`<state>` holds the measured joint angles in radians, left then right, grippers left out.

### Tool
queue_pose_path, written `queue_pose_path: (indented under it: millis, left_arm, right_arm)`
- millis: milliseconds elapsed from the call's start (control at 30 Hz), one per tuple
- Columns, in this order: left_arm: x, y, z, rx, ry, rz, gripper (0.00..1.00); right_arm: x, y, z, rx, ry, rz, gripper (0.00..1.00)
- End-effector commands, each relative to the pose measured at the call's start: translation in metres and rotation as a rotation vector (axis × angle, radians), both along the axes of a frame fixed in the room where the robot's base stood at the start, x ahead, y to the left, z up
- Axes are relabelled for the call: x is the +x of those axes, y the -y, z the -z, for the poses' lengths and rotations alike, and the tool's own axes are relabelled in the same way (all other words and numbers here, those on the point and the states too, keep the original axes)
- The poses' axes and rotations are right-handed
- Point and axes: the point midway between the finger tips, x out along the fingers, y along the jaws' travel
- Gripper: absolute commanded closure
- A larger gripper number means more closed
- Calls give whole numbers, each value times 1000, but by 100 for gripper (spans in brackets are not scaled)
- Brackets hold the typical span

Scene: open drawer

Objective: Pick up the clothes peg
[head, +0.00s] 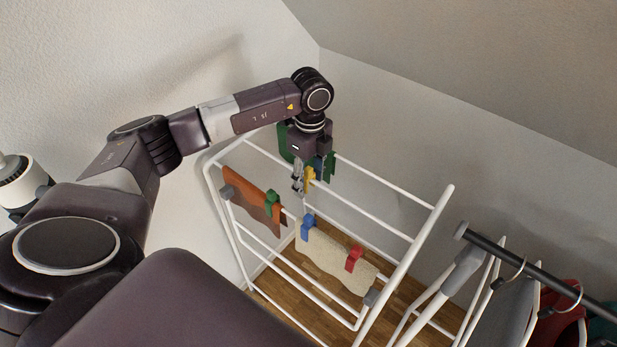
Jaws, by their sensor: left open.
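My left gripper (304,184) points down at the far side of a white drying rack, with its jaws open. A yellow clothes peg (310,179) is right at its fingertips; I cannot tell whether they touch it. A blue peg (307,227) and a red peg (353,258) sit on a beige cloth (325,255). A green peg (271,203) sits on an orange-brown cloth (248,200). The gripper partly hides a dark green cloth (286,144) behind it. My right gripper is out of view.
The white drying rack (434,222) has several rails around the gripper and stands on a wooden floor. Walls close in behind it. At the lower right, a dark rail (530,272) carries hangers with clothes.

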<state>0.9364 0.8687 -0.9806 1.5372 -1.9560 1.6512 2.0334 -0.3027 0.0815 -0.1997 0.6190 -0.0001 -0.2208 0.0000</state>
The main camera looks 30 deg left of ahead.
Motion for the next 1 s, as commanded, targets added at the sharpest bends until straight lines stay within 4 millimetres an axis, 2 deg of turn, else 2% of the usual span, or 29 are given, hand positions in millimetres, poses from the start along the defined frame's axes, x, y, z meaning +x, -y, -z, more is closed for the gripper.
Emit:
queue_pose_path:
  millis: [233, 533, 1000]
  left_arm:
    - [0, 0, 3, 0, 1, 0, 53]
    - [0, 0, 2, 0, 1, 0, 85]
    - [1, 0, -2, 0, 3, -1, 86]
  right_arm:
    - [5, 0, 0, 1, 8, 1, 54]
    - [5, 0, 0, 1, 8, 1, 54]
    - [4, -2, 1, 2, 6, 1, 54]
